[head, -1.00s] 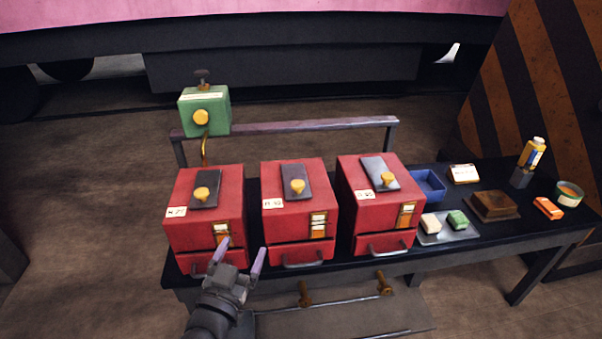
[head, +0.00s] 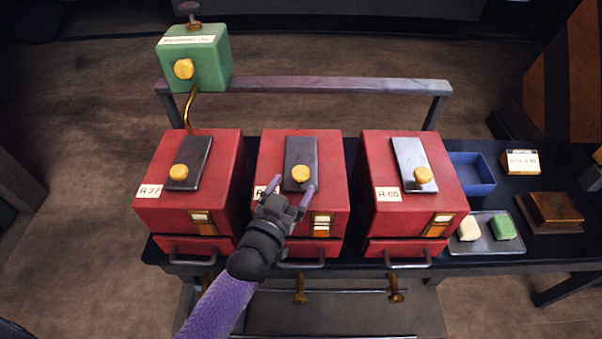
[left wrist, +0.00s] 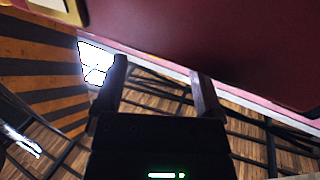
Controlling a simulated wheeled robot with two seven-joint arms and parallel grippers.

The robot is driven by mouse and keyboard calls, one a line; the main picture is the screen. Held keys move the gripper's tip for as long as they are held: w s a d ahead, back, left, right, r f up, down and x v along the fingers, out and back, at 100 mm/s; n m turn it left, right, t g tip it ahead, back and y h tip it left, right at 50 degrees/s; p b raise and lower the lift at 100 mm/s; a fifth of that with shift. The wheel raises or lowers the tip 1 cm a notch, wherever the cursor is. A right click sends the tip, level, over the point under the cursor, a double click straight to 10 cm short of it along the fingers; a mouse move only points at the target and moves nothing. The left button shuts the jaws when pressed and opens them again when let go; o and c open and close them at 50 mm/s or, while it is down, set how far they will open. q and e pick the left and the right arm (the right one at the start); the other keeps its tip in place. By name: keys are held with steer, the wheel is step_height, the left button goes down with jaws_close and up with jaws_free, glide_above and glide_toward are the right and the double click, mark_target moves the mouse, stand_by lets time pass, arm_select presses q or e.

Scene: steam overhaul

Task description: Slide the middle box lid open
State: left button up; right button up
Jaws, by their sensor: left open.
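The middle red box (head: 333,150) stands on the dark bench between two similar red boxes. Its dark grey lid (head: 301,152) lies on top, with a round yellow knob (head: 300,174) near the lid's front end. My left gripper (head: 291,187) is open, its two purple fingers on either side of the knob in the head view. Whether the fingers touch the knob I cannot tell. The left wrist view shows the open fingers (left wrist: 160,85) and a dark red surface above them. The gripper hides part of the middle box's front and label. My right gripper is not in view.
The left red box (head: 225,165) and right red box (head: 375,165) stand close on both sides. A green box (head: 208,65) on a pipe and a grey rail (head: 340,85) are behind. A blue tray (head: 472,182) and a soap tray (head: 482,240) lie to the right.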

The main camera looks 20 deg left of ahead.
mark_target(297, 179)
arm_select(q)
steer(key=shift+w+d+b, duration=0.2)
steer(key=shift+w+b, duration=0.2)
steer(key=shift+w, duration=1.5)
jaws_close()
